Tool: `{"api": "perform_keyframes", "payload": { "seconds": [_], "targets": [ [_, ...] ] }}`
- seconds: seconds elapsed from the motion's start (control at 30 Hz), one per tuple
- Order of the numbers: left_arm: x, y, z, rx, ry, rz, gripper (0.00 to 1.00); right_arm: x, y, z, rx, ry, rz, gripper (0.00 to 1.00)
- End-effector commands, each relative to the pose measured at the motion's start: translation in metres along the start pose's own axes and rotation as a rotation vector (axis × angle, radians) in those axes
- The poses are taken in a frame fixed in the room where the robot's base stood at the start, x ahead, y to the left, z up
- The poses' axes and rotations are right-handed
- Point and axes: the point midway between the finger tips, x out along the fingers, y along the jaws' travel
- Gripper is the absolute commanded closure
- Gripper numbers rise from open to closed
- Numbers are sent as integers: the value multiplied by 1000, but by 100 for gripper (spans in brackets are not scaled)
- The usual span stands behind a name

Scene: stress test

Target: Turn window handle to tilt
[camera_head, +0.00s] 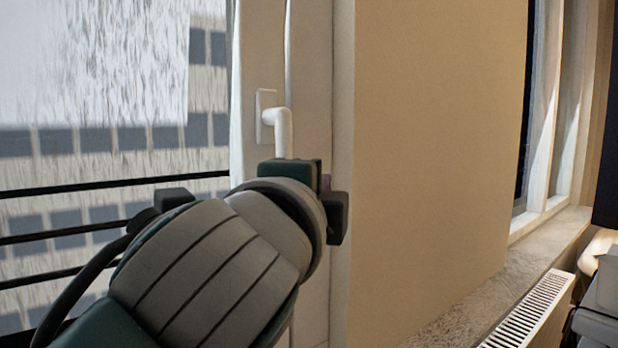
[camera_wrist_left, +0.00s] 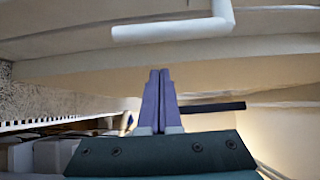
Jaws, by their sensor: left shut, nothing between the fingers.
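The white window handle (camera_head: 283,128) is on the light window frame (camera_head: 312,90), its grip pointing down from its plate. In the left wrist view the handle (camera_wrist_left: 175,29) lies across the top, just beyond the fingertips, with a gap between. My left gripper (camera_head: 325,183) is in front of the lower end of the handle in the head view, and its body hides that end. In the left wrist view its purple fingers (camera_wrist_left: 159,74) are pressed together with nothing between them. My right gripper is not in view.
A beige wall section (camera_head: 435,140) stands right of the frame. A stone sill (camera_head: 470,300) and white radiator (camera_head: 530,312) are at lower right, beside a second window (camera_head: 565,110). Dark rails (camera_head: 60,190) run outside the glass on the left.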

Motion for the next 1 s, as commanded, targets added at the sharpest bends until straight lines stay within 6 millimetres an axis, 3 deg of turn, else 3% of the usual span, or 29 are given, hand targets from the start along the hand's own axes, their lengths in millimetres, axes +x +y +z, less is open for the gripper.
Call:
{"api": "perform_keyframes", "payload": {
  "seconds": [0.33, 0.4, 0.6, 1.0],
  "targets": [
    [48, 0, -1, -1, 1, 1, 100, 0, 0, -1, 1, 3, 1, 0],
    [38, -5, 11, 0, -1, 2, 100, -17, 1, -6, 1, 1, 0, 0],
    [24, -2, 27, -1, -1, 2, 100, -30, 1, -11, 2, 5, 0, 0],
    [20, 0, 31, -2, 1, 0, 100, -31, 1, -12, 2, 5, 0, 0]
  ]
}}
